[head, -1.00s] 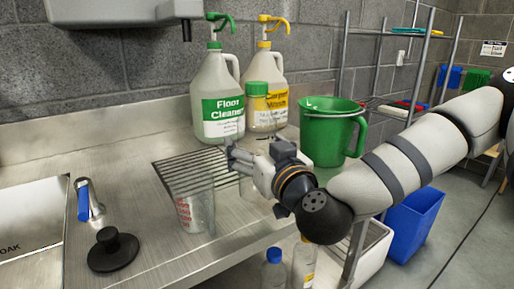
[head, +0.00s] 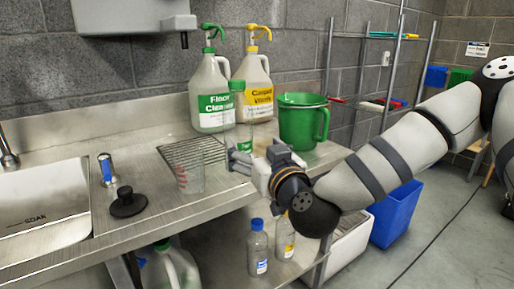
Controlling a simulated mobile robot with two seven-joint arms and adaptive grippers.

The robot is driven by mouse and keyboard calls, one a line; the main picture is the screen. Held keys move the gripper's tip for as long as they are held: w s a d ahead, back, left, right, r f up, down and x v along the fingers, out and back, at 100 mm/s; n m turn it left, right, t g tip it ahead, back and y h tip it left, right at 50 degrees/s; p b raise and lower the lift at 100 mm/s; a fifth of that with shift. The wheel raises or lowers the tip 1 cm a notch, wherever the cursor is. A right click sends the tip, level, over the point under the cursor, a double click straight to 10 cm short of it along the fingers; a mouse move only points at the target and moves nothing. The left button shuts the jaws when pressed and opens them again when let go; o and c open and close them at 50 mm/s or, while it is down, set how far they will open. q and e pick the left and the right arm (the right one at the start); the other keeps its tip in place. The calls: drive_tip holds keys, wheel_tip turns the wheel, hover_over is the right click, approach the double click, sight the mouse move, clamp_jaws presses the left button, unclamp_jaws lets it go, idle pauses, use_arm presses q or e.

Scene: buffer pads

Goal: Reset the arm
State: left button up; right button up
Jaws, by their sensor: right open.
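My right arm comes in from the right in the head view. Its gripper (head: 254,160) hangs over the counter (head: 165,215) near the front edge. It is open, with nothing visible between its fingers. A clear measuring cup with red markings (head: 189,178) stands on the drain grate (head: 180,152), left of the gripper and apart from it. A small green-capped bottle (head: 238,115) stands behind the gripper, its lower part partly hidden. My left gripper is not in view.
Floor cleaner (head: 212,98) and yellow-labelled wash (head: 256,90) jugs stand at the back by a green pitcher (head: 298,122). A sink (head: 45,210) and black stopper (head: 128,203) are left. Bottles (head: 258,248) stand on the lower shelf. A blue bin (head: 397,215) is right.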

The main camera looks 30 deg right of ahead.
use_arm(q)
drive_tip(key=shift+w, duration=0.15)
use_arm(e)
drive_tip(key=shift+w, duration=0.15)
